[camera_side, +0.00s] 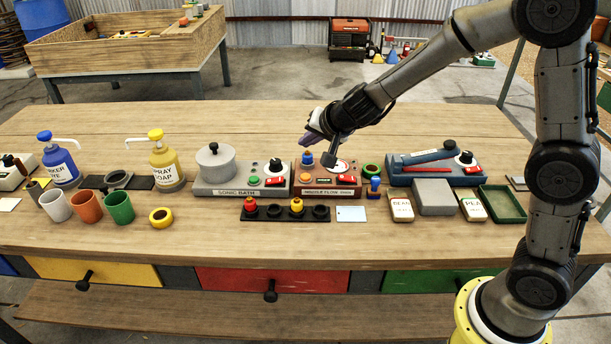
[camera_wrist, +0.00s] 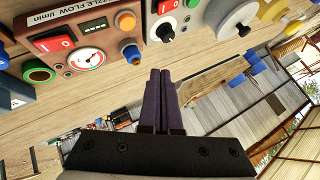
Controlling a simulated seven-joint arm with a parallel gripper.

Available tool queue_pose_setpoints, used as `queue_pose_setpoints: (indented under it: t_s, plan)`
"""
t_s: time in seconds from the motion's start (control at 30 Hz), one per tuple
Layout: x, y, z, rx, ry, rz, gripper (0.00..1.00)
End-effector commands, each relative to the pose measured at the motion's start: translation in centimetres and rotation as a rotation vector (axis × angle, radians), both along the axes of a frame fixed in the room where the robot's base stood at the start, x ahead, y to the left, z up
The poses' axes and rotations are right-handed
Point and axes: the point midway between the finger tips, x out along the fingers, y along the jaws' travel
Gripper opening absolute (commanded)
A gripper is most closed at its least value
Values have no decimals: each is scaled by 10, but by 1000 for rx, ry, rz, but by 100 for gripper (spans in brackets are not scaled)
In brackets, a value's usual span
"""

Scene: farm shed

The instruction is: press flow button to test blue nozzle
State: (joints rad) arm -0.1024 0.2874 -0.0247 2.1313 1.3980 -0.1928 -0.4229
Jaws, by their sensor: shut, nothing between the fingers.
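The nozzle flow tester (camera_side: 327,188) is a brown box at the middle of the bench, also in the wrist view (camera_wrist: 108,70). It carries a round gauge (camera_wrist: 87,60), a small dark display (camera_wrist: 92,27), a red rocker switch (camera_wrist: 52,43) and a round orange button (camera_wrist: 125,20). The blue nozzle (camera_side: 307,158) sits at the box's back left corner; it also shows in the wrist view (camera_wrist: 131,52). My gripper (camera_side: 306,138) is shut and empty, its purple fingers above and behind the nozzle, apart from the box. The fingertips also show in the wrist view (camera_wrist: 160,71).
The grey sonic bath (camera_side: 240,190) stands close on the left. A green ring (camera_side: 371,170) and a small blue piece (camera_side: 375,187) lie right of the tester, before a blue-grey machine (camera_side: 435,165). A black tray (camera_side: 285,213) with coloured pieces lies in front.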

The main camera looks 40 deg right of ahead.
Motion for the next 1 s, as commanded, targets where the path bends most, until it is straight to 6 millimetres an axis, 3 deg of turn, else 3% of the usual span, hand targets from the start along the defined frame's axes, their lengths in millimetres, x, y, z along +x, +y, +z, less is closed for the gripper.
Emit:
queue_pose_setpoints:
  t_s: [0.7,1.0]
  plan:
    - [0,0,-61,-1,1,0,0]
    - [0,0,-70,1,-2,0,0]
